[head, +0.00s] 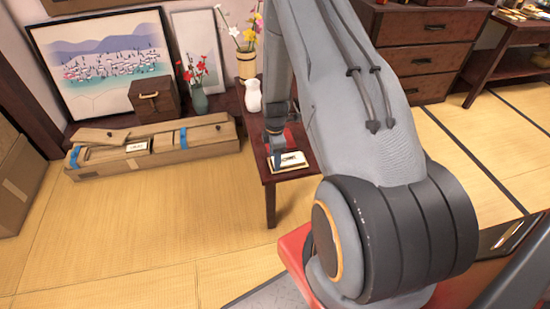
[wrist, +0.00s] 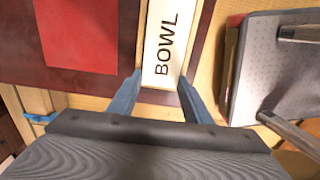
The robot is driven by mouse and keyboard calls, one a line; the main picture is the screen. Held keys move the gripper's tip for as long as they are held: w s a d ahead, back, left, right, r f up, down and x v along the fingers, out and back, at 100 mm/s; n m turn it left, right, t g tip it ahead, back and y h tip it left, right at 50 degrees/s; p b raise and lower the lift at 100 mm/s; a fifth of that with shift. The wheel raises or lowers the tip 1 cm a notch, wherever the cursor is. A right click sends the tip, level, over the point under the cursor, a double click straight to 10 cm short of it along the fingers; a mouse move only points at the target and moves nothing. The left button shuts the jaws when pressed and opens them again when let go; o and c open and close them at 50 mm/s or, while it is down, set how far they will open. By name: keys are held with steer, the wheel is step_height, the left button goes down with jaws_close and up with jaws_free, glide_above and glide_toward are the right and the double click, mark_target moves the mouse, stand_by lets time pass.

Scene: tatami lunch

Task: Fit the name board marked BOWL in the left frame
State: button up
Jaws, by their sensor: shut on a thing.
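The white name board marked BOWL (wrist: 165,45) is between the two fingertips of my gripper (wrist: 160,78) in the wrist view, and my gripper is shut on it. A tan border shows along the board's sides; I cannot tell whether this is its own edge or a frame around it. In the head view my gripper (head: 275,152) points down at the small dark red table, beside a pale board (head: 291,161) whose lettering is too small to read surely. I cannot make out a separate left frame, and the contact below the board is hidden.
A red square (wrist: 78,35) lies on the dark table beside the board. A white jug (head: 253,97) stands at the table's far end. A long cardboard box (head: 190,148) with a small label lies on the tatami to the left. Open tatami (head: 150,240) lies in front.

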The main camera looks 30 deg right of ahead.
steer(key=shift+f, duration=0.15)
steer(key=o, duration=1.1)
steer(key=shift+r, duration=4)
steer(key=s+a+r+m+p, duration=0.1)
steer(key=s+a+r+m, duration=0.35)
steer(key=r, duration=0.55)
steer(key=s+a+r+m+p, duration=0.2)
steer(key=s+a+r+m, duration=0.15)
steer(key=a+r, duration=0.4)
steer(key=s+a+r+m, duration=0.1)
steer(key=s+r+m, duration=0.1)
steer(key=s+r, duration=0.2)
steer(key=s+a+r+m+p, duration=0.1)
steer(key=s+a+r+m, duration=0.1)
steer(key=s+r, duration=0.2)
steer(key=s+a+r+m, duration=0.2)
steer(key=s+r+m, duration=0.1)
steer(key=s+r, duration=0.2)
steer(key=shift+s+a+p, duration=0.25)
steer(key=shift+s+p, duration=0.1)
steer(key=shift+s, duration=0.5)
